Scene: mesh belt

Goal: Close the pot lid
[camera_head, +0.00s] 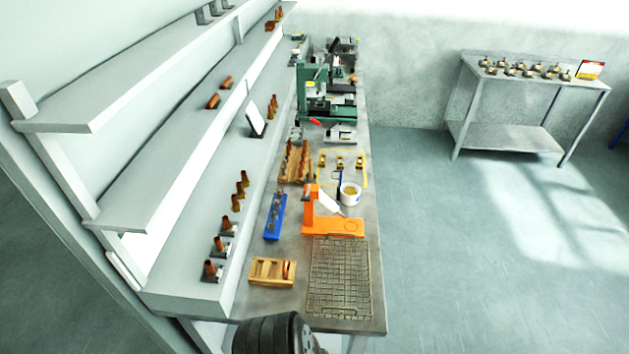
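A small white round pot (349,198) stands on the long grey workbench (365,250), just behind and to the right of an orange stand (332,226). Tan or yellowish material shows at its top. I cannot make out a separate lid, or tell whether one is on the pot, at this size. A thin dark blue upright shows at the pot's left side. Neither of my grippers is in view.
A wire mesh tray (340,279) and a wooden holder (272,271) lie at the bench's near end. A blue rack (275,216) stands left of the orange stand. Grey shelves (160,190) line the left. Green machines (314,90) stand farther back.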

